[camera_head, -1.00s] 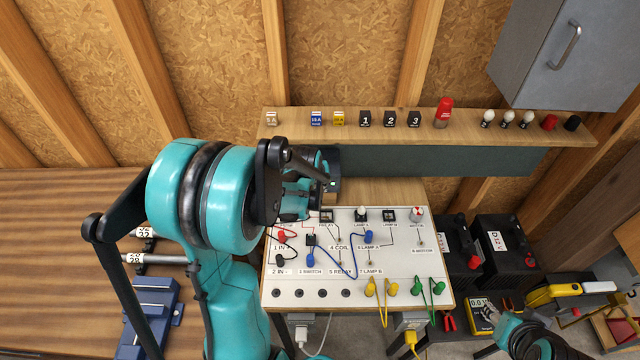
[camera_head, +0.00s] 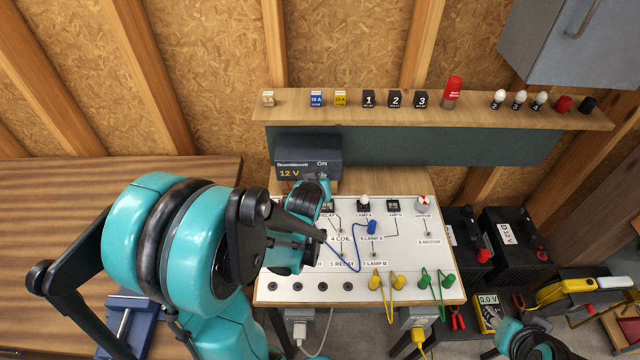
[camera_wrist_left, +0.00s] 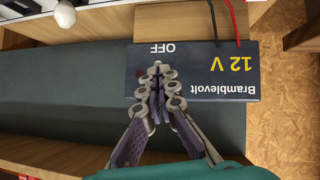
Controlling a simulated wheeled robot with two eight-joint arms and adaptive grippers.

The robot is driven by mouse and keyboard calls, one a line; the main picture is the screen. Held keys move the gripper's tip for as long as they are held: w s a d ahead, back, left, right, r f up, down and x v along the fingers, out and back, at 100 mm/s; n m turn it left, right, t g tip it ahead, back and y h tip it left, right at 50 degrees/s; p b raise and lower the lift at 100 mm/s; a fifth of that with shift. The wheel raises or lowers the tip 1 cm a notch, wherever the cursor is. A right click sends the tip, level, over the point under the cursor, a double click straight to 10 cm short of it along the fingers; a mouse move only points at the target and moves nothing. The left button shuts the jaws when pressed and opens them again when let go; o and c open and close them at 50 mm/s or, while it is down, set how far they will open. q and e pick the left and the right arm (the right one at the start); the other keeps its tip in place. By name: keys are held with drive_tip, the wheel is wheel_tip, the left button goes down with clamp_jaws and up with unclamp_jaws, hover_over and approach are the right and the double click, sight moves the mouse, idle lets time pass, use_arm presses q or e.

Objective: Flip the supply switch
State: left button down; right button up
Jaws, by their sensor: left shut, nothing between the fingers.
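The supply is a dark box marked Bramblevolt 12 V (camera_head: 307,160) behind the sloped white panel. Its ON label shows at the upper right of its face in the head view. In the left wrist view the supply (camera_wrist_left: 225,75) appears upside down, with an OFF label. My left gripper (camera_wrist_left: 157,75) is shut and empty, its fingertips in front of the supply's face beside the OFF label. The switch lever is hidden behind the fingers; I cannot tell its position or whether they touch it. My right gripper (camera_head: 490,318) is by the yellow meter at lower right; its jaws are unclear.
The white panel (camera_head: 400,286) with plug leads lies in front of the supply, partly under my left arm. A wooden shelf (camera_head: 430,110) with small parts runs above. Red and black leads (camera_wrist_left: 232,20) join the supply. Batteries (camera_head: 515,245) stand at right.

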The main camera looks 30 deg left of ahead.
use_arm(q)
drive_tip(key=shift+r+p, duration=0.75)
drive_tip(key=shift+p, duration=0.1)
use_arm(e)
drive_tip(key=shift+r, duration=0.4)
use_arm(q)
drive_tip(key=shift+r, duration=0.1)
